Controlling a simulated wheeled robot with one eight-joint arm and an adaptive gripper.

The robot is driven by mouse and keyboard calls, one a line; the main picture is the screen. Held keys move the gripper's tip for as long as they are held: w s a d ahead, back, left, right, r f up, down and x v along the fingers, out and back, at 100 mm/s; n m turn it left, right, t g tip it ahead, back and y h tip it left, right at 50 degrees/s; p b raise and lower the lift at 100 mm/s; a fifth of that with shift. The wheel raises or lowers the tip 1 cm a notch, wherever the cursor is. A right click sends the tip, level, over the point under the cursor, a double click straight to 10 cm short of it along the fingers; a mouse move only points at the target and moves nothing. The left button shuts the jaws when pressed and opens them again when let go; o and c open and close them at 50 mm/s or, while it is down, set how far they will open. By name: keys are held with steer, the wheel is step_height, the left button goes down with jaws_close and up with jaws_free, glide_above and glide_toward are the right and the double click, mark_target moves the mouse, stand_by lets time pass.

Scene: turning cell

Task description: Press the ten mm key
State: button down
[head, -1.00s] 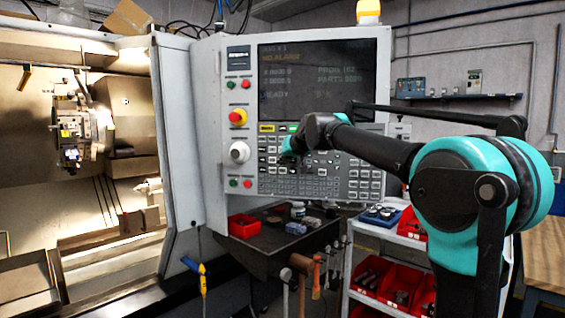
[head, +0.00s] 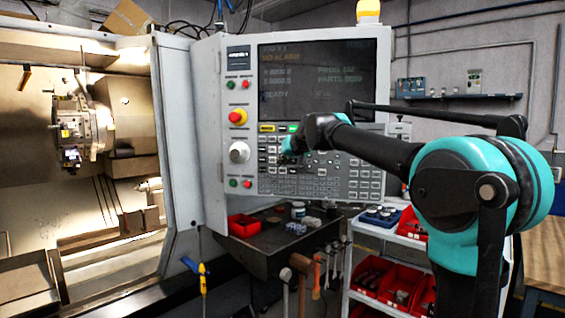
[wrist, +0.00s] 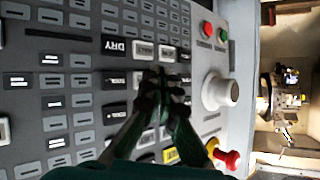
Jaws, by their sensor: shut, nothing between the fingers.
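The control panel's keypad (head: 325,183) lies under the dark screen and fills much of the wrist view as rows of grey, white and black keys (wrist: 82,101). I cannot tell whether the tips touch a key. In the head view my gripper (head: 289,158) is at the keypad's upper left, with some keys hidden behind it and my arm.
Left of the keypad are a white knob (head: 239,152), a red emergency stop button (head: 237,117) and small red and green buttons (head: 239,183). The screen (head: 315,80) is above. A dark tool cart (head: 270,262) stands below. The open lathe (head: 80,160) is at left.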

steer(key=shift+w, duration=0.1)
steer(key=shift+w, duration=0.35)
steer(key=shift+w+d, duration=0.1)
steer(key=shift+w, duration=0.25)
stand_by(0.6)
steer(key=shift+s, duration=0.8)
steer(key=s, duration=0.3)
steer(key=s+a, duration=0.1)
steer(key=s, duration=0.1)
stand_by(0.5)
steer(key=shift+d, duration=0.1)
